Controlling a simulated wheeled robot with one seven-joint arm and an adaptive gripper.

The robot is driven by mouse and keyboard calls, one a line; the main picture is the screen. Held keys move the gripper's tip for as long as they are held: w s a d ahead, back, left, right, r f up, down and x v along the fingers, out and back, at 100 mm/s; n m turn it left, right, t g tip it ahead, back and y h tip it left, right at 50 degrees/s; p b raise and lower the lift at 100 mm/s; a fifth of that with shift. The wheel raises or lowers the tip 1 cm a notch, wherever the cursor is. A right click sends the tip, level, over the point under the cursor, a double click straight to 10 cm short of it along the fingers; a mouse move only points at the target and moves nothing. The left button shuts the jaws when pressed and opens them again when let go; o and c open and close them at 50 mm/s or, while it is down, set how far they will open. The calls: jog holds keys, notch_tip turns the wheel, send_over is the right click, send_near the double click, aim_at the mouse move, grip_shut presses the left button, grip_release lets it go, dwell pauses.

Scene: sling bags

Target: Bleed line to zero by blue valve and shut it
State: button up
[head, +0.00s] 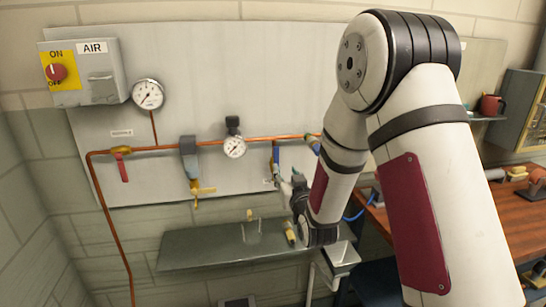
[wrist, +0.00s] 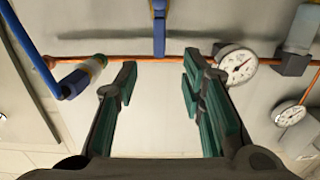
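The blue valve (head: 276,154) hangs on the copper pipe right of the middle gauge in the head view. Its blue lever (wrist: 159,30) shows at the top centre of the wrist view, lined up with the gap between my fingers. My gripper (wrist: 160,68) is open, with nothing between its green-padded fingers. In the head view it is close to the valve and partly hidden by my arm. The middle pressure gauge (head: 234,146) also shows in the wrist view (wrist: 237,65); its needle is too small to read surely.
A red-handled valve (head: 122,166), a regulator (head: 190,160) and an upper gauge (head: 148,94) are on the panel. An AIR switch box (head: 88,72) is at upper left. A grey shelf (head: 205,248) is below.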

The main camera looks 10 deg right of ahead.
aim_at(277, 155)
jog(key=w, duration=1.4)
jog(key=shift+f, duration=0.1)
grip_shut()
